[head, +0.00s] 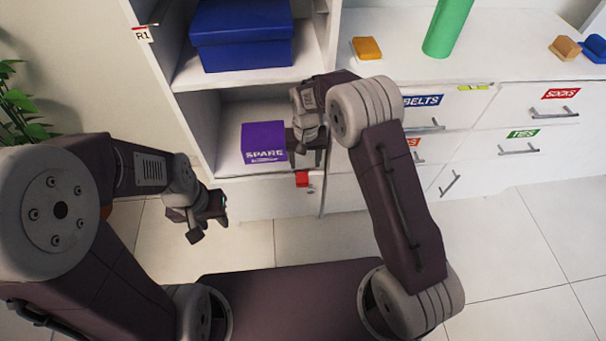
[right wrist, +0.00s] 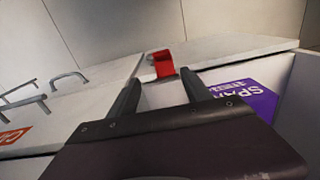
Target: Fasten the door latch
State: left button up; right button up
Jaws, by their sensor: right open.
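The door latch is a small red piece (head: 302,179) on the white cabinet front, just below the shelf holding the purple box and left of a vertical door seam. In the right wrist view the red latch (right wrist: 163,64) stands beyond and between my fingertips, apart from them. My right gripper (head: 308,155) is open and empty, just above the latch in the head view; its fingers also show in the right wrist view (right wrist: 160,88). My left gripper (head: 207,220) hangs low in front of the wardrobe, open and empty. Whether the latch is fastened I cannot tell.
The purple SPARE box (head: 263,142) sits in the lower compartment beside my right gripper. A blue box (head: 241,35) is on the shelf above. Labelled drawers with bar handles (head: 518,150) stand to the right. A plant (head: 20,105) is at the far left. The tiled floor in front is clear.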

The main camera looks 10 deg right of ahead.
aim_at(303, 182)
jog(key=shift+s+a+f, duration=0.3)
jog(key=shift+s+f, duration=0.3)
jog(key=shift+f, duration=0.05)
jog(key=shift+s+a+r, duration=0.1)
jog(key=shift+a, duration=0.05)
jog(key=shift+f+b, duration=0.3)
notch_tip(303, 182, down, 9)
jog(key=b, duration=0.4)
jog(key=shift+r+b, duration=0.15)
jog(key=shift+b, duration=0.15)
pick_arm(q)
jog(key=f, duration=0.5)
jog(key=shift+s+a+f, duration=0.1)
jog(key=shift+s+f, duration=0.05)
jog(key=shift+s, duration=0.15)
pick_arm(e)
jog(key=shift+r, duration=0.1)
grip_shut()
